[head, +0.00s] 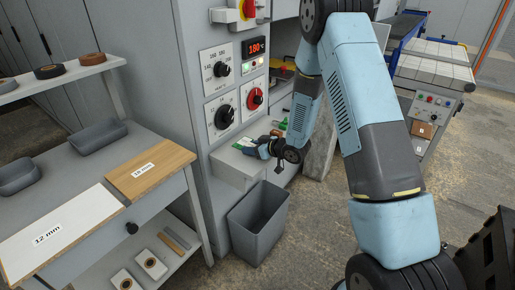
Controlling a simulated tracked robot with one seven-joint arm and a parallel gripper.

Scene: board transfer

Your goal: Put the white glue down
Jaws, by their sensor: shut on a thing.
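My gripper (264,147) is at the end of my arm, low in front of the grey machine, above the pale box-like ledge (232,170). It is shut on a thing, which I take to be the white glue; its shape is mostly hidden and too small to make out. A small white and green patch (244,143) shows just left of the gripper, over the ledge. I cannot tell whether it touches the ledge or is part of the held thing.
An open grey bin (258,222) stands on the floor below the gripper. The machine's panel (221,70) with knobs rises behind. At left, a bench holds an 18 mm board (151,168), a 12 mm board (60,232) and grey trays (98,137). White blocks (151,264) lie on its lower shelf.

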